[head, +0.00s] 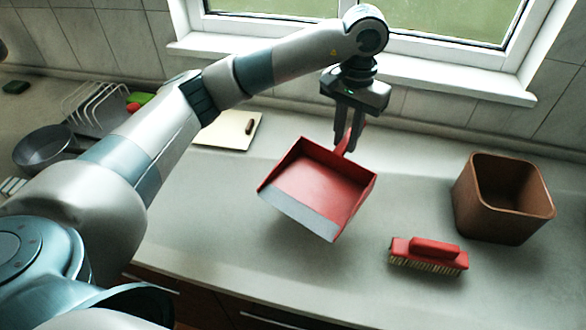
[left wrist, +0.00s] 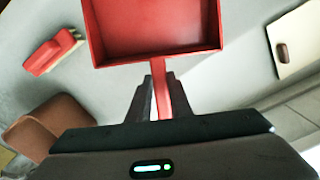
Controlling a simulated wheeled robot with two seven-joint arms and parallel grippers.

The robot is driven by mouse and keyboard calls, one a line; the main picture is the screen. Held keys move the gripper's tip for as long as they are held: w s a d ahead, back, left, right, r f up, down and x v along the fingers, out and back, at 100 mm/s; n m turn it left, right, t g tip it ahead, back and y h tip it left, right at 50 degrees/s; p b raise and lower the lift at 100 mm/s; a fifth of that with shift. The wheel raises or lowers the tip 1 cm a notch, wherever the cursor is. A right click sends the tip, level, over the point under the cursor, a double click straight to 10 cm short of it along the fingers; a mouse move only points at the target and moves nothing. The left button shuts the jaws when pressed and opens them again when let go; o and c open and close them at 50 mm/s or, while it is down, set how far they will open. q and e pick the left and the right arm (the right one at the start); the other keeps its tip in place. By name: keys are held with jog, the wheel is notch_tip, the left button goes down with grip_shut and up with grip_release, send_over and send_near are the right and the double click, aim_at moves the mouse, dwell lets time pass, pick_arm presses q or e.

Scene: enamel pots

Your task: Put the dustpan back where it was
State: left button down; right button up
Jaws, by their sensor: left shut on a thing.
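The red dustpan (head: 318,183) has a grey front lip and hangs over the middle of the counter. Its open side faces the front of the counter. My left gripper (head: 346,143) is shut on the dustpan's handle from above. In the left wrist view the red pan (left wrist: 152,30) fills the top middle, and its handle runs down between the fingers of my left gripper (left wrist: 155,100). A shadow below the pan suggests that it is off the counter; the height is hard to tell. My right gripper is not in view.
A red brush (head: 430,255) lies right of the dustpan, near the front edge. A brown bin (head: 503,198) stands at the right. A cutting board (head: 228,131) lies behind my left arm. A dish rack (head: 95,108) and a dark pan (head: 46,150) are at the left.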

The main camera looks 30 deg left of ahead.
aim_at(300, 160)
pick_arm(q)
jog(key=s+a+f+p, duration=0.1)
jog(key=a+f, duration=0.1)
jog(key=a, duration=0.1)
jog(key=s+a+f+p, duration=0.1)
jog(key=s+a+p, duration=0.1)
jog(key=s+a+f+p, duration=0.1)
jog(key=a+f, duration=0.1)
jog(key=a, duration=0.1)
jog(key=shift+s+a+f, duration=0.3)
jog(key=shift+a, duration=0.05)
jog(key=shift+f, duration=0.15)
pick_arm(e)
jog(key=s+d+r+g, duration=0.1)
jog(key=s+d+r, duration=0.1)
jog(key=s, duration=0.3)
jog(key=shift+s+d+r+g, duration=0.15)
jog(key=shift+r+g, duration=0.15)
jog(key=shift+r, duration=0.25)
